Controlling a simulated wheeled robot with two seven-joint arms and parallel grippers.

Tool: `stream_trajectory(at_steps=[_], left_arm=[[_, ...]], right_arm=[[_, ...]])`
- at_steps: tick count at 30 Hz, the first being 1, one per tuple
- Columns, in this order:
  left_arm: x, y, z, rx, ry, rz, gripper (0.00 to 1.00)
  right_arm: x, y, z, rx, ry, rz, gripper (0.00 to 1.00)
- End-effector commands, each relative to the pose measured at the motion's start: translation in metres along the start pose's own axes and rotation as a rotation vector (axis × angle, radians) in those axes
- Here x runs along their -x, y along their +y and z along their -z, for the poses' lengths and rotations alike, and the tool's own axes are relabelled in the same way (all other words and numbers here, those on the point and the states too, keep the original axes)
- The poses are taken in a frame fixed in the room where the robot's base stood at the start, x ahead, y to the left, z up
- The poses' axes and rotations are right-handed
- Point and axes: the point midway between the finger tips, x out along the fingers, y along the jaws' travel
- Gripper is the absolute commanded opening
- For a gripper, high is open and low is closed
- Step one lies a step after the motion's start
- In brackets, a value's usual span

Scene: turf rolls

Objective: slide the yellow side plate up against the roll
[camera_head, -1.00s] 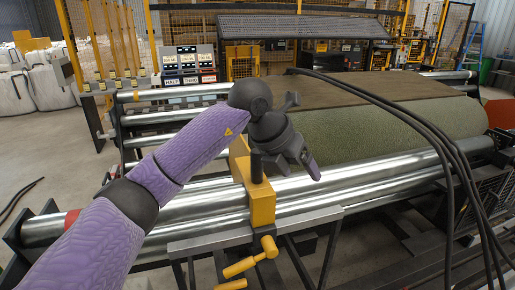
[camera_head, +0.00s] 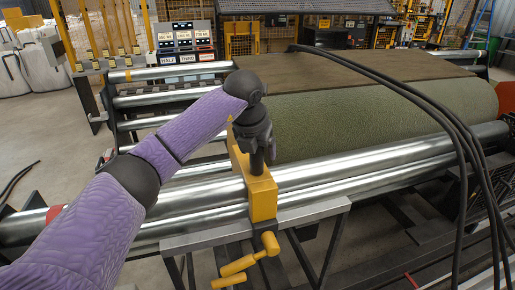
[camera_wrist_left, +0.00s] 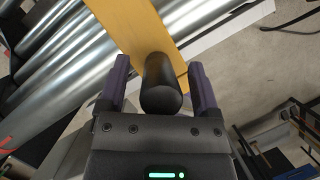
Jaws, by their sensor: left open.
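The yellow side plate (camera_head: 262,200) stands across the steel rollers at the left end of the green turf roll (camera_head: 370,122). My gripper hides part of the space between them, so I cannot tell whether they touch. A black upright handle (camera_wrist_left: 160,88) rises from the plate. My left gripper (camera_head: 257,155) points down over this handle. In the left wrist view the gripper (camera_wrist_left: 158,68) is open, with one purple-sided finger on each side of the handle. A gap shows between the handle and the fingers. My right gripper is out of view.
Shiny steel rollers (camera_head: 365,168) run across the machine beneath the roll. Black cables (camera_head: 425,100) hang over the roll at the right. A yellow crank handle (camera_head: 240,265) sticks out at the front below the plate. A control panel (camera_head: 187,42) stands behind.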

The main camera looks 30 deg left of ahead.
Motion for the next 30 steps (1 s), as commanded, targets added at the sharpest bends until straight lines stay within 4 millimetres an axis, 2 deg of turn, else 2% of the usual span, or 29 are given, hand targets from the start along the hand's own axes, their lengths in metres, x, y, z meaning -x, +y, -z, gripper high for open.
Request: stream_trajectory(at_steps=[3,12,15,30], left_arm=[[0.0003,-0.0002,0.0,0.0,0.0,0.0,0.81],[0.0005,-0.0002,0.0,0.0,0.0,0.001,0.18],[0.0006,-0.0002,0.0,0.0,0.0,0.001,0.0],[0.0008,-0.0002,-0.0001,0.0,0.0,0.001,0.0]], right_arm=[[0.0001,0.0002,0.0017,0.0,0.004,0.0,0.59],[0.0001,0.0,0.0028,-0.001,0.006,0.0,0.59],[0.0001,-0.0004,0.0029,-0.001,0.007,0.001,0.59],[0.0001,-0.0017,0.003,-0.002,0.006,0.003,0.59]])
